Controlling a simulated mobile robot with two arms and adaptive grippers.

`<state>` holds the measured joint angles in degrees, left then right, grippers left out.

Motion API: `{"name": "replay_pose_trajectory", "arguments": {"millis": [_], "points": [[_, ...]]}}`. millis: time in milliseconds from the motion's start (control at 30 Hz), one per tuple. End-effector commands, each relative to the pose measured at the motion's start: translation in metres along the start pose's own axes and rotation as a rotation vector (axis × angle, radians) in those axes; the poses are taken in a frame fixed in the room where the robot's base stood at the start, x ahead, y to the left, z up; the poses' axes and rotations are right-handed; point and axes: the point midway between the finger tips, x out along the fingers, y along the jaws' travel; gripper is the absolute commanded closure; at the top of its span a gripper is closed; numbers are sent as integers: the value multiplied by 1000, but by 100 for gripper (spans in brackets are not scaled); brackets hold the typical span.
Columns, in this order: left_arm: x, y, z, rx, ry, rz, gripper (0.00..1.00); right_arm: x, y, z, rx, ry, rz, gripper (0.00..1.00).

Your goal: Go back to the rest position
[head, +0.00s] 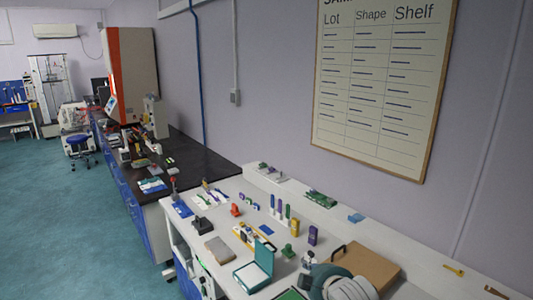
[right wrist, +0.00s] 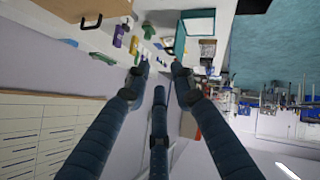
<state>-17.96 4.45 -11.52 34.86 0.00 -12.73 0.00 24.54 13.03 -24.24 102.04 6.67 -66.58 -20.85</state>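My right gripper (right wrist: 159,76) fills the middle of the right wrist view. Its dark blue segmented fingers are spread apart, and nothing is held between them. In the head view, a grey rounded part at the bottom right looks like my arm, and the right gripper's fingers cannot be made out there. My left gripper is not in view.
A white bench (head: 212,221) holds several small items, an open teal box (head: 253,273) and a brown board (head: 357,266). A black worktop (head: 208,152) continues behind it. A sample chart (head: 383,90) hangs on the wall. The green floor (head: 85,230) at left is clear.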

Motion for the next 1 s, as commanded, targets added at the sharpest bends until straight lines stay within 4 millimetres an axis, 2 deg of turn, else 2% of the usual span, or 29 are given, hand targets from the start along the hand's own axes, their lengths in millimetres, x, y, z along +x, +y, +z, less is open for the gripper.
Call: {"name": "replay_pose_trajectory", "arguments": {"millis": [33, 100, 200, 367, 567, 667, 800, 1000], "points": [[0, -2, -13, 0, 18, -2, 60, -2, -7, 7, 12, -9, -10, 76], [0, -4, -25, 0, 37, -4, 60, -4, -14, 14, 28, -19, -20, 76], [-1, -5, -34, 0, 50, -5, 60, -8, -25, 25, 53, -35, -34, 76], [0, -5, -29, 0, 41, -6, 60, -18, -46, 48, 102, -68, -60, 76], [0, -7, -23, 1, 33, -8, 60, -41, -86, 92, 199, -140, -108, 76], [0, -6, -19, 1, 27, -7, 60, -60, -110, 121, 263, -194, -134, 76], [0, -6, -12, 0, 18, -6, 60, -98, -146, 168, 372, -292, -168, 76], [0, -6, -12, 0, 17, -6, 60, -153, -181, 220, 497, -421, -189, 76]]}}
